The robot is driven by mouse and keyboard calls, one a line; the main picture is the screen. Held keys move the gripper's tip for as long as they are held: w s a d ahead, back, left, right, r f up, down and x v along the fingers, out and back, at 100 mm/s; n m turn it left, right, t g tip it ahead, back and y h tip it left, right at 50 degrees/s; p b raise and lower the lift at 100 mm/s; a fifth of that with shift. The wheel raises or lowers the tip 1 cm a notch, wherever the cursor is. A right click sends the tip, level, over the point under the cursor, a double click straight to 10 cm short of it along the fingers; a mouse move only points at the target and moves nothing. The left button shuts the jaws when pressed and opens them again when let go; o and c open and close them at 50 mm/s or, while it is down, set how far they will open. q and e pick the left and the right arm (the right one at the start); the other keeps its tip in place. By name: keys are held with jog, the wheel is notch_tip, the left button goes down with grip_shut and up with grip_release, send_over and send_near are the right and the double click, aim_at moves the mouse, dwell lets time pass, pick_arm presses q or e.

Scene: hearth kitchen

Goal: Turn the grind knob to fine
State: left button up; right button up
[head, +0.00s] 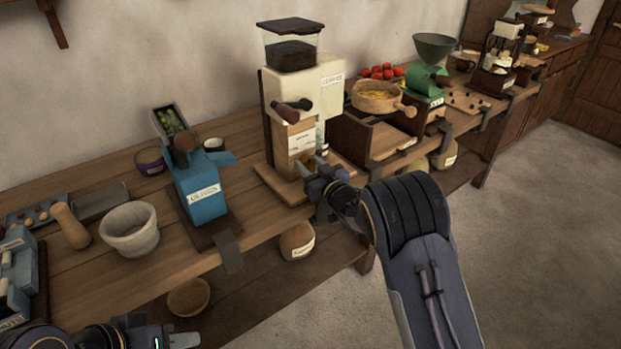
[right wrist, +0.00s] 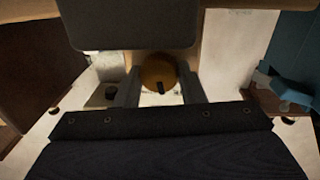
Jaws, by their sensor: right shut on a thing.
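The coffee grinder (head: 345,98) is a tall cream machine with a clear hopper on top and a label reading COFFEE. It stands on the bench in the head view. The grind knob (right wrist: 157,71) is a round, orange-brown knob with a dark pointer mark, which points downward in the right wrist view. My right gripper (right wrist: 158,88) has a finger on each side of the knob and is shut on it. In the head view my right gripper (head: 322,178) is at the grinder's lower front and mostly hides the knob. My left gripper (head: 180,341) is at the bottom edge, partly cut off, its jaws unclear.
A blue grinder (head: 203,190) stands left of the coffee grinder, with a stone mortar (head: 130,230) further left. A wooden drawer box with a bowl (head: 377,98) on it stands close on the right. A sack (head: 297,240) sits on the lower shelf.

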jog(key=n+b, duration=0.1)
jog(key=b, duration=0.1)
jog(key=n+b, duration=0.2)
jog(key=b, duration=0.1)
jog(key=shift+f+b, duration=0.25)
jog(key=shift+b, duration=0.05)
jog(key=shift+r+n+b, duration=0.15)
jog(key=shift+n+b, duration=0.7)
jog(key=shift+n, duration=0.15)
jog(key=o, duration=1)
jog(key=shift+d, duration=0.1)
jog(key=v, duration=0.7)
jog(key=shift+s+d, duration=0.2)
jog(key=shift+s, duration=0.15)
